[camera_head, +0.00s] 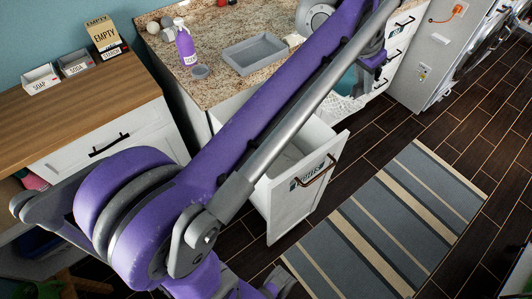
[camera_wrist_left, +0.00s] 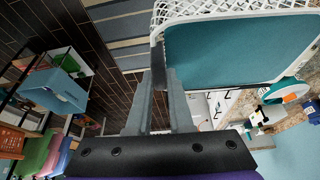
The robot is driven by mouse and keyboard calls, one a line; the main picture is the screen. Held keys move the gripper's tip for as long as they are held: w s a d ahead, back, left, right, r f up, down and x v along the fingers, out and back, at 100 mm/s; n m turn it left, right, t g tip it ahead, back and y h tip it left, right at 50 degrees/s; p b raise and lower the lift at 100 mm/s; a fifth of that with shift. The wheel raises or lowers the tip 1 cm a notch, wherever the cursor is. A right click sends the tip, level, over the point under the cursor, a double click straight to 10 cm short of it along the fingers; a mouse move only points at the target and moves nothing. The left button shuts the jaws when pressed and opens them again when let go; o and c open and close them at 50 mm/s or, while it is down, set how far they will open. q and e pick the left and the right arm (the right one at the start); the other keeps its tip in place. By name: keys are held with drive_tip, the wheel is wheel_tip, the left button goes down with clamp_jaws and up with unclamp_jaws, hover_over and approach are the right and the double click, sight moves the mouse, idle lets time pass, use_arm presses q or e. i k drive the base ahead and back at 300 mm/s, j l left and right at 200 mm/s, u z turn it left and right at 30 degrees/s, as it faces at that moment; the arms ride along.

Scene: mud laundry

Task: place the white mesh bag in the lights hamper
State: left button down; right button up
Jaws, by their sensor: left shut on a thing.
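The white mesh bag (camera_head: 342,108) shows in the head view beyond my left arm, partly hidden by it. In the left wrist view the bag appears as a white mesh rim (camera_wrist_left: 225,10) around a teal panel. My left gripper (camera_head: 373,60) is shut on the bag's edge; its fingers (camera_wrist_left: 160,75) show in the left wrist view. The bag hangs beyond the pulled-out hamper (camera_head: 296,212), which has a white front, a dark handle and a label too small to read surely. My left arm hides part of the hamper's opening. My right gripper is not in view.
A granite counter (camera_head: 222,22) holds a purple spray bottle (camera_head: 186,45) and a grey tray (camera_head: 254,52). A wooden-topped cabinet (camera_head: 80,100) with small labelled boxes stands at left. A striped rug (camera_head: 385,225) lies on the open floor at right.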

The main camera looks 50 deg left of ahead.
sight(284, 165)
drive_tip(key=k+j+z, duration=0.2)
drive_tip(key=j, duration=0.15)
drive_tip(key=j+z, duration=0.2)
drive_tip(key=j, duration=0.15)
drive_tip(key=k+j+z, duration=0.2)
drive_tip(key=j, duration=0.2)
drive_tip(key=j+z, duration=0.2)
drive_tip(key=j, duration=0.25)
drive_tip(key=k+j+z, duration=0.2)
drive_tip(key=j, duration=0.15)
drive_tip(key=k+j+z, duration=0.2)
drive_tip(key=j, duration=0.2)
drive_tip(key=i, duration=0.1)
